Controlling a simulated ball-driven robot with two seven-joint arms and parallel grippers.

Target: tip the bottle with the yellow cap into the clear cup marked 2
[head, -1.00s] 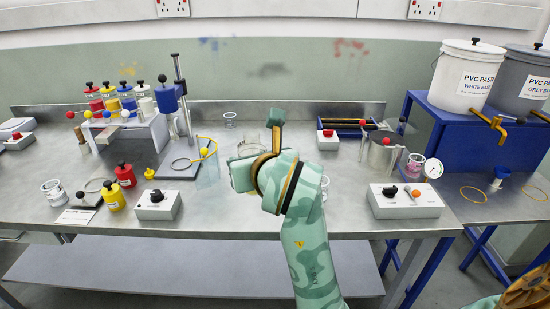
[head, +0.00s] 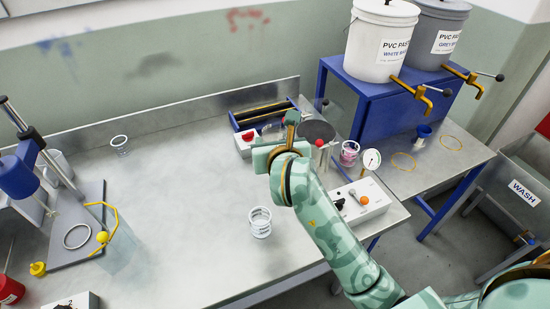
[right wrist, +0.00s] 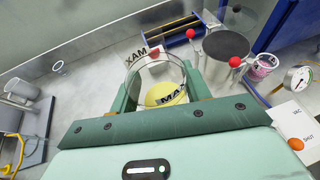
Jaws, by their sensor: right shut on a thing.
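My right gripper (head: 272,155) is above the back right of the bench, its fingers largely hidden by its own body in the head view. In the right wrist view (right wrist: 160,88) it is shut on a clear, round-rimmed cup (right wrist: 153,63) with MAX lettering and something yellow inside. A number on this cup cannot be read. An empty-looking clear cup (head: 260,222) stands on the bench, left of and nearer than my gripper; its marking is unreadable. A small yellow cap-like thing (head: 38,268) is at far left. I cannot make out a yellow-capped bottle. My left gripper is not in view.
A grey-topped pot (head: 318,131), a pink-filled cup (head: 350,152), a gauge (head: 371,159) and a control box (head: 366,198) crowd the right. A blue stirrer stand (head: 88,215) is at left. Another clear cup (head: 120,145) stands at the back. The bench middle is clear.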

